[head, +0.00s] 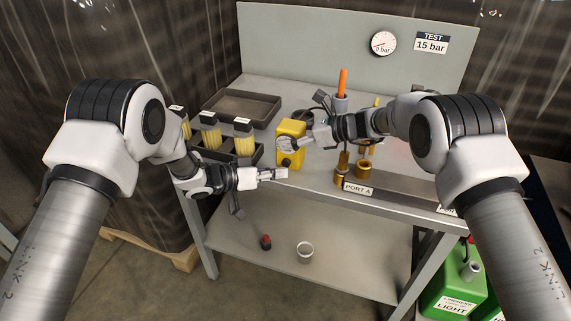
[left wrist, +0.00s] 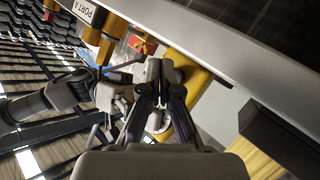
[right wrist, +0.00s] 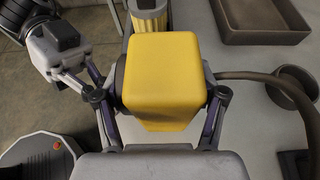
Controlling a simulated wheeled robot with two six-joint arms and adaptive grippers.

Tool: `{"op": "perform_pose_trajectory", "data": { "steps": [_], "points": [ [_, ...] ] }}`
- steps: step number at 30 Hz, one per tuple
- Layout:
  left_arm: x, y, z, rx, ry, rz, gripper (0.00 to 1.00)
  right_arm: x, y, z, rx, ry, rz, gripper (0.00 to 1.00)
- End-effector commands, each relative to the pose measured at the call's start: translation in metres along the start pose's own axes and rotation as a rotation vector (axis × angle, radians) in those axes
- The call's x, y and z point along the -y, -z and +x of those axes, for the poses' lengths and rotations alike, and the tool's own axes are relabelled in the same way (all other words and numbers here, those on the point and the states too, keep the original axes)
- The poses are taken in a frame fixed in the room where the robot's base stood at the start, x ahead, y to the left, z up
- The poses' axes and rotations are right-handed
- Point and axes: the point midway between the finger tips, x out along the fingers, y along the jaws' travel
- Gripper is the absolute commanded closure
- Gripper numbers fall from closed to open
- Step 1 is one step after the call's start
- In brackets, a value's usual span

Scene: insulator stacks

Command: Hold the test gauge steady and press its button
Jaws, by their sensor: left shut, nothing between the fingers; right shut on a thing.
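The test gauge is a yellow block (head: 291,128) standing at the front part of the bench top in the head view. My right gripper (head: 288,144) is shut on it from the right. In the right wrist view the yellow block (right wrist: 165,75) sits between the two fingers. A small dark round part (head: 286,162) shows low on its near side; I cannot tell whether it is the button. My left gripper (head: 284,174) is shut and empty, just below and in front of the gauge near the bench's front edge.
A brown tray (head: 241,106) and yellow-bristled pieces (head: 245,140) in a black holder are left.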

Motion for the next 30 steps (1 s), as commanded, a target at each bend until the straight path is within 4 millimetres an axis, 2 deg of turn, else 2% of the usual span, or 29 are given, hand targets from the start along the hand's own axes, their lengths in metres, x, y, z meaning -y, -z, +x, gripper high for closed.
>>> {"op": "perform_pose_trajectory", "data": {
  "steps": [30],
  "points": [
    [0.0045, 0.0044, 0.0062, 0.000, 0.000, 0.000, 1.00, 0.0000, 0.0010, 0.0002, -0.001, 0.000, 0.000, 0.80]
  ]
}}
